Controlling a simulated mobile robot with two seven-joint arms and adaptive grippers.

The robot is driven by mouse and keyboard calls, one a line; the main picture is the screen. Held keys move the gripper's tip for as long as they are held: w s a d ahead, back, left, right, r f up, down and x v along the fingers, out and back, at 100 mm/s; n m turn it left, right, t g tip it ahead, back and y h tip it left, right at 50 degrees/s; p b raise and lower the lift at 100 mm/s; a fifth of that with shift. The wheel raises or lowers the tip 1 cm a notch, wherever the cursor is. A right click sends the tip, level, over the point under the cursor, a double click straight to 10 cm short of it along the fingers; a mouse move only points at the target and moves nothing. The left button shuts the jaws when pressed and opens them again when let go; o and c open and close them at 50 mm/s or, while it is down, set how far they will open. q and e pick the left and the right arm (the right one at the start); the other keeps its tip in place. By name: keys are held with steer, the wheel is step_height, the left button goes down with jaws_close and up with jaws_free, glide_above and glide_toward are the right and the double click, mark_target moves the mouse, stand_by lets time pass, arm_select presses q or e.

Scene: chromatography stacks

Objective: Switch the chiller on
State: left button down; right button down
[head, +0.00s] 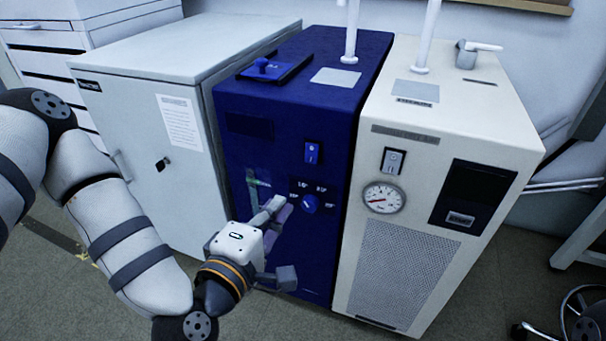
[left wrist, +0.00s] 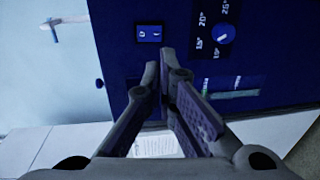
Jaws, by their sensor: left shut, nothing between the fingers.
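The chiller looks to be the dark blue cabinet (head: 240,150) in the middle of the head view, with temperature marks around a round blue knob (head: 310,203). A blue rocker switch (head: 311,153) sits above the knob. In the left wrist view the switch (left wrist: 149,33) and knob (left wrist: 223,34) appear turned sideways. My left gripper (head: 280,240) is shut and empty in front of the blue cabinet's face, lower than the switch. Its fingertips (left wrist: 160,65) show just below the switch in the wrist view; I see no contact. My right gripper is not in view.
A cream cabinet (head: 400,265) stands close on the right, with its own rocker switch (head: 393,161) and a pressure gauge (head: 383,197). A grey cabinet (head: 140,130) stands on the left. A greenish sight strip (head: 252,188) is on the blue front. Open floor lies in front.

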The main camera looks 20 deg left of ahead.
mark_target(310, 163)
arm_select(q)
steer(key=shift+w, duration=0.1)
steer(key=w, duration=0.4)
steer(key=w+f, duration=0.1)
steer(key=w, duration=0.4)
steer(key=w+f, duration=0.1)
steer(key=w, duration=0.3)
steer(key=shift+w+d+b, duration=0.3)
steer(key=shift+b, duration=0.1)
steer(key=shift+f, duration=0.1)
